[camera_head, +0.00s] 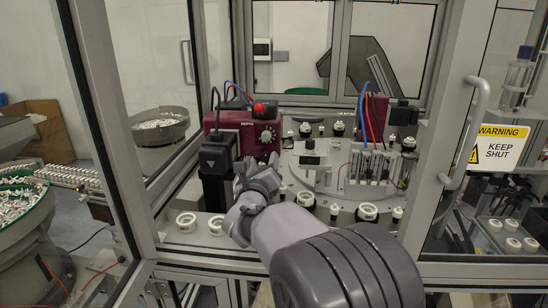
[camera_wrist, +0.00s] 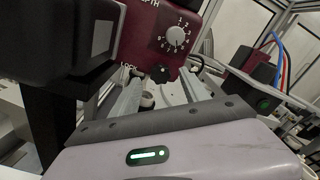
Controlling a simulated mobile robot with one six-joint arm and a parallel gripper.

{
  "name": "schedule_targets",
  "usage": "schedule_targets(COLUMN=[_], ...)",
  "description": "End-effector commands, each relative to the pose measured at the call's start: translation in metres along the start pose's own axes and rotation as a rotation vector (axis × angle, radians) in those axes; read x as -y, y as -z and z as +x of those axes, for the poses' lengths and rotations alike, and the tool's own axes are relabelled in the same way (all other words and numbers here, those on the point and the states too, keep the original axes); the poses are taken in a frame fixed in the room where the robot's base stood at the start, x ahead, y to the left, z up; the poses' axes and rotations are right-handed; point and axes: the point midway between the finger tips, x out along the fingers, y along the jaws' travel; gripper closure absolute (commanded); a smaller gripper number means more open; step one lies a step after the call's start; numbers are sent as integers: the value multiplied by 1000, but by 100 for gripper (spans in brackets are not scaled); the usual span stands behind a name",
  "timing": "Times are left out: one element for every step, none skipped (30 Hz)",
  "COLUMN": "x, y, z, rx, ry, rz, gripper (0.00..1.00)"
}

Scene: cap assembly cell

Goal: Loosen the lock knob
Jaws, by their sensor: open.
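The maroon unit (camera_head: 247,128) stands behind my gripper. In the wrist view its face (camera_wrist: 130,35) carries a dial (camera_wrist: 177,36) with numbers under a partly visible "DEPTH" label. The lock knob itself is not clearly made out; the area below the label is partly hidden by a finger. My gripper (camera_wrist: 160,76) is open, with its two fingers apart just below the dial face. In the head view my gripper (camera_head: 256,174) is in front of the maroon unit, partly hidden by my own arm.
A black block (camera_head: 217,158) stands close left of my gripper. A round plate (camera_head: 325,178) with fixtures lies to the right. White rings (camera_head: 186,222) lie on the front deck. The door frame with a handle (camera_head: 470,130) bounds the right.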

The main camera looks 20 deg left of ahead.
Motion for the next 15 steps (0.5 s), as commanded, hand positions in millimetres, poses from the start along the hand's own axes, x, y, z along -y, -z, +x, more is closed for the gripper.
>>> schedule_targets(x=[0, 0, 0, 1, 1, 0, 0, 0, 0, 0, 0, 0, 0, 0, 0], y=[0, 0, 0, 0, 0, 0, 0, 0, 0, 0, 0, 0, 0, 0, 0], z=[9, 13, 18, 21, 24, 26, 27, 28, 28, 29, 29, 28, 28, 28, 28], rx=[-1, -1, 0, -1, -1, -1, -1, -1, 0, 0, 0, 0, 0, 0, 0], ry=[1, 1, 1, 1, 1, 0, 0, 0, 0, 0, 0, 0, 0, 0, 0], rz=[0, 0, 0, 0, 1, 0, -1, -1, -1, -1, -1, -1, -1, -1, -1], gripper=[47, 47, 47, 47, 47, 47, 47, 47, 47, 47, 47, 47, 47, 47, 48])
